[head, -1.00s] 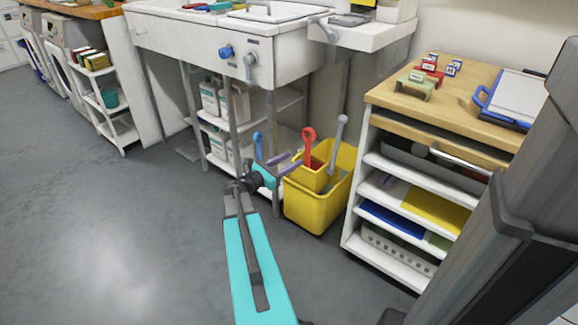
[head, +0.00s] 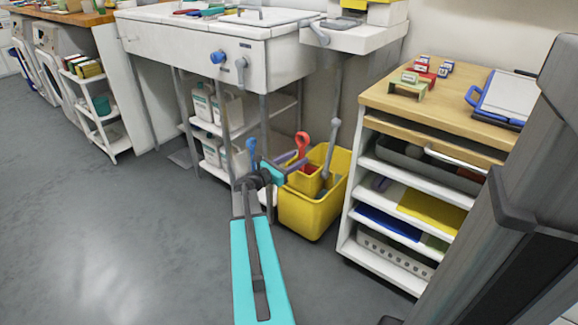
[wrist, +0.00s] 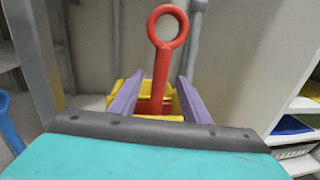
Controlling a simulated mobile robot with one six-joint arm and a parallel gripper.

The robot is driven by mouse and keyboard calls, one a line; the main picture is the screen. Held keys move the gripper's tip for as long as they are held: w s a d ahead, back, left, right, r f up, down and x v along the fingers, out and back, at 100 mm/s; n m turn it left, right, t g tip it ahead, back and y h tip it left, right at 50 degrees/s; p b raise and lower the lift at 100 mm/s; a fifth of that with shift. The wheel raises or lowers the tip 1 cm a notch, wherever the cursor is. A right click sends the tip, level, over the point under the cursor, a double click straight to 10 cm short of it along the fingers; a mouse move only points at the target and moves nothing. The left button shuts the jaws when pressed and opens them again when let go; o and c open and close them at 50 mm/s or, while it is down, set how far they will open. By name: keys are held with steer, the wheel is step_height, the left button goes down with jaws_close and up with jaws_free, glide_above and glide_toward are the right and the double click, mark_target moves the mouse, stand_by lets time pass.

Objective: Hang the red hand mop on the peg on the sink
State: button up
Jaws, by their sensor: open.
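The red hand mop (head: 302,141) stands in a yellow bucket, its ring-ended handle upward. Its head is hidden inside. My gripper (head: 297,160) is open and empty, its purple fingers at the handle. In the wrist view the red handle (wrist: 161,75) rises between the two open fingers (wrist: 160,82), with its ring above them. I cannot tell how deep it sits between them. The white sink (head: 190,45) stands behind, to the left. Its front carries a blue round fitting (head: 217,57) and a grey one (head: 240,65). I cannot tell which part is the peg.
The yellow bucket (head: 310,212) also holds a grey-handled tool (head: 334,135). A blue ring-ended handle (head: 251,147) shows left of my gripper. A wooden-topped shelf cart (head: 440,100) stands close on the right. Bottles (head: 203,103) fill the sink's undershelf. The floor at left is clear.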

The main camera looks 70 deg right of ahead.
steer(key=b+x, duration=0.2)
steer(key=x, duration=0.5)
steer(key=shift+d, duration=0.1)
jaws_close()
steer(key=shift+s+d+r+p, duration=0.1)
steer(key=shift+s+d+p, duration=0.1)
steer(key=shift+d, duration=0.25)
steer(key=shift+s+d+r+p, duration=0.1)
steer(key=shift+d+p, duration=0.05)
steer(key=shift+d, duration=0.25)
stand_by(0.4)
jaws_free()
